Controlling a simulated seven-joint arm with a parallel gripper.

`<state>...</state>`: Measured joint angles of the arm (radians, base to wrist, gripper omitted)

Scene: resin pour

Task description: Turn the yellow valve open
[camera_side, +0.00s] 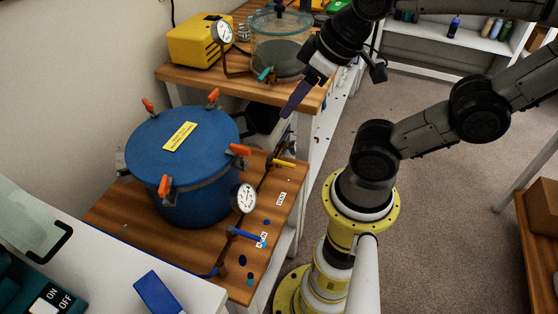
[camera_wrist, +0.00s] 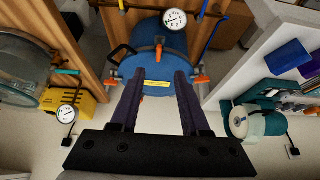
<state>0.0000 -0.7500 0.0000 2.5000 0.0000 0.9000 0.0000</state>
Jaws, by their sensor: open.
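The yellow valve handle (camera_side: 283,163) sits on the wooden bench to the right of the blue pressure pot (camera_side: 182,160), on a dark pipe near the bench's edge. In the wrist view, a small yellow handle (camera_wrist: 122,5) shows at the top edge, partly cut off. A blue valve handle (camera_side: 245,234) is nearer the camera on the same pipework. My gripper (camera_side: 291,106) has dark purple fingers and is in the air above the bench, apart from the yellow handle. In the wrist view my gripper (camera_wrist: 161,78) is open with nothing between its fingers.
A round gauge (camera_side: 245,198) stands between the two handles. The pot has orange clamps (camera_side: 164,186) around its lid. A glass chamber (camera_side: 280,45) and a yellow pump (camera_side: 200,40) are on the back bench. A white table (camera_side: 95,265) is at the front left.

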